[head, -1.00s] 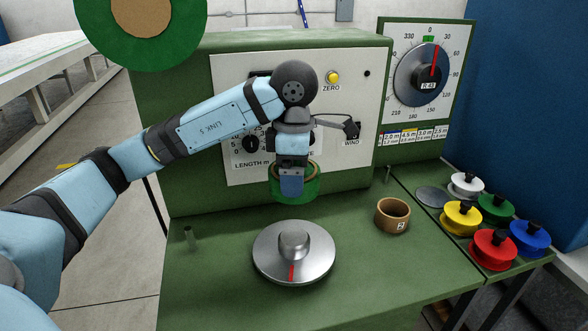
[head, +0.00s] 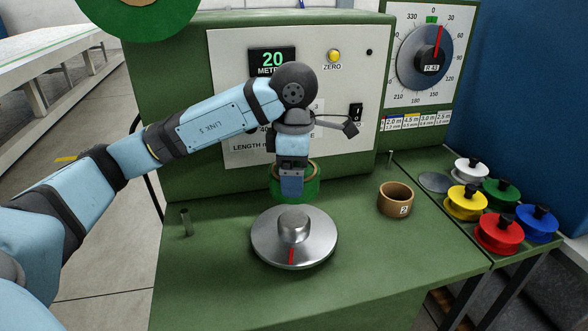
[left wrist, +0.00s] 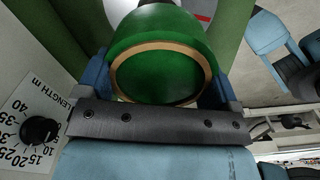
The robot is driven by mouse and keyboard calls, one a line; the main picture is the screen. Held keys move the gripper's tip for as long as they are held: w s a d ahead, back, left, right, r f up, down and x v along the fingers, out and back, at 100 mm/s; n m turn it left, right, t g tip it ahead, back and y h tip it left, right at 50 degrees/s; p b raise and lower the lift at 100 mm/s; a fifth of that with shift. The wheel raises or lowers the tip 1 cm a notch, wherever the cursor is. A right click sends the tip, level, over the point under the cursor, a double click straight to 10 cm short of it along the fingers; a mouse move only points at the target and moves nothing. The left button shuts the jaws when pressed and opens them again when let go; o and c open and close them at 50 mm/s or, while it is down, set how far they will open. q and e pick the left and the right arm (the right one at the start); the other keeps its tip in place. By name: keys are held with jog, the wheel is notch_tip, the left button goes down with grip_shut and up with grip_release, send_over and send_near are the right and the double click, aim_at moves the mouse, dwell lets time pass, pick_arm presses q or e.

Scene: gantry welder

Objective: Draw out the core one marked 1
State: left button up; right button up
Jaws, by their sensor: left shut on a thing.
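My left gripper (head: 291,186) is shut on a green coil (head: 309,190) with a tan core rim (head: 314,168), held in front of the machine's panel and behind the round metal plate. In the left wrist view, the blue fingers flank the green coil (left wrist: 160,27), and its tan ring (left wrist: 163,44) faces the camera. No number shows on this core. A separate tan core (head: 395,202) marked 2 stands upright and empty on the bench, right of the plate. No core with a readable 1 is in view. My right gripper is not in view.
The metal plate (head: 270,243) with a central hub (head: 293,223) sits on the green bench (head: 215,285). Short pegs (head: 186,222) stand on the bench. Coloured spools (head: 498,233) crowd the right side. The display (head: 272,60) reads 20. The front bench is clear.

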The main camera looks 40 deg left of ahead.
pick_arm(q)
jog(key=shift+f+b, duration=1.05)
jog(key=shift+f, duration=0.45)
